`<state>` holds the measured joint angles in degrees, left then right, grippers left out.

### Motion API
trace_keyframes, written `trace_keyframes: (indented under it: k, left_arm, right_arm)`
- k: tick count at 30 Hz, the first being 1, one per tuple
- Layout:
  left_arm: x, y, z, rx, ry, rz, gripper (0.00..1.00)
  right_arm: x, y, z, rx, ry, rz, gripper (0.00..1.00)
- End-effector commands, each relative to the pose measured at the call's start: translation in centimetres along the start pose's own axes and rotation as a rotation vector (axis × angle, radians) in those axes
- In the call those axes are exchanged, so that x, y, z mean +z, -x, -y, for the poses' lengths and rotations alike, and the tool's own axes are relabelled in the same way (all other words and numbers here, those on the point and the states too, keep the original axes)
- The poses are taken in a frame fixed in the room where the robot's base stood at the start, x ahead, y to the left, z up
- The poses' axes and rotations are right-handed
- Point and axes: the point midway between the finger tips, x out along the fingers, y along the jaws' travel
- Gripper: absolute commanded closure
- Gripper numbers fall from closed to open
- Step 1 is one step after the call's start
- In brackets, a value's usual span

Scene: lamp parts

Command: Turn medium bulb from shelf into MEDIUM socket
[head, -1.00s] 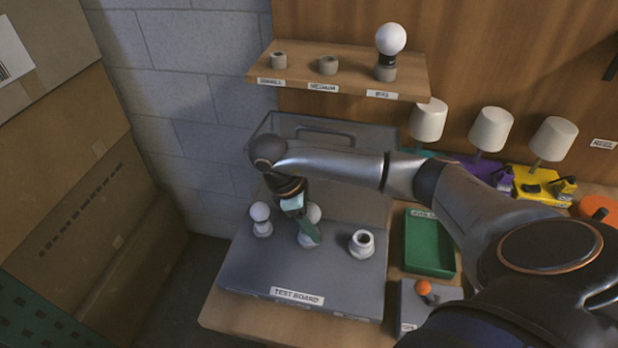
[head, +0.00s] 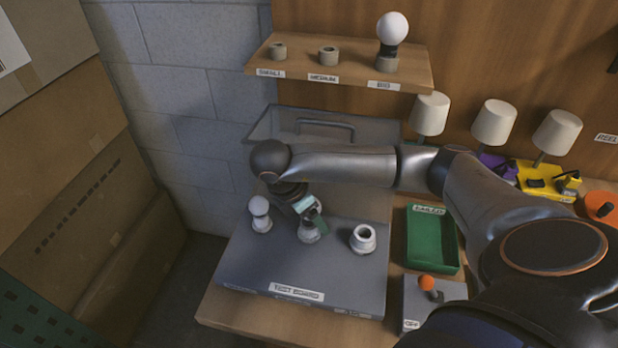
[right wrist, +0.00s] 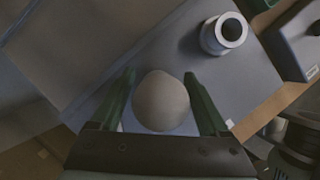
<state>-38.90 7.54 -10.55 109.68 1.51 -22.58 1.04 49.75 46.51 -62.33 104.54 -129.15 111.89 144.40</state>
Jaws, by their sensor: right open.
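My right gripper (head: 312,215) is over the middle socket (head: 308,237) of the grey test board (head: 250,274). In the right wrist view its two green fingers (right wrist: 163,100) stand open on either side of a round pale bulb (right wrist: 160,100), with a gap visible at the fingertips. In the head view the gripper hides most of that bulb, and how far it is turned in cannot be told. The shelf (head: 350,72) spot labelled MEDIUM has an empty holder (head: 328,56). My left gripper is not in view.
A smaller bulb (head: 260,213) stands in the left socket; the right socket (head: 363,238) is empty. A big bulb (head: 393,28) stands on the shelf. A green tray (head: 431,240) and an orange-knobbed switch box (head: 428,290) are right of the board. Cardboard boxes (head: 85,200) stand left.

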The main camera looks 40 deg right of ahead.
Motion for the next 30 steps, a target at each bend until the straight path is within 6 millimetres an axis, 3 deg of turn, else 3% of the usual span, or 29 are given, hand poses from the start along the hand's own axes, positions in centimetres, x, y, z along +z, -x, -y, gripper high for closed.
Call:
trace_keyframes:
  k: [30]
  left_arm:
    - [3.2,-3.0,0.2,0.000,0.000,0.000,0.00]
  right_arm:
    - [-0.2,0.1,-0.6,0.229,0.550,0.003,0.22]
